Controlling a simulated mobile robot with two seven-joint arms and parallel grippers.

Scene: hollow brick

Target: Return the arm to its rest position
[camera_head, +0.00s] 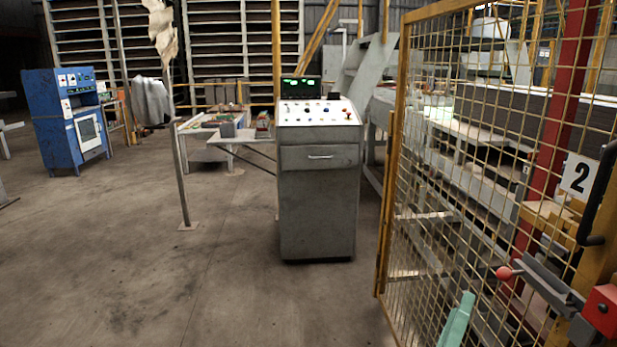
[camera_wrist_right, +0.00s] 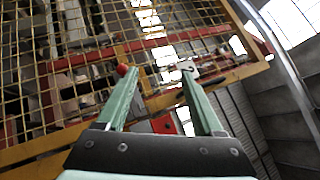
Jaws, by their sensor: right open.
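My right gripper (camera_head: 457,320) shows only as a pale green finger at the bottom edge of the head view, in front of the yellow mesh gate (camera_head: 395,160). In the right wrist view its two green fingers (camera_wrist_right: 160,72) are spread apart with nothing gripped between them. A latch bar with a red ball knob (camera_head: 503,272) is on the gate side, to the right of the finger. The red knob also shows in the wrist view (camera_wrist_right: 122,70), by the left fingertip; I cannot tell if they touch. My left gripper is out of view.
A grey control console (camera_head: 318,200) stands in the middle. A thin metal post (camera_head: 182,180) and a blue cabinet (camera_head: 68,120) stand to the left. A black handle (camera_head: 598,195) and a sign "2" (camera_head: 577,176) are at right. The floor at front left is clear.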

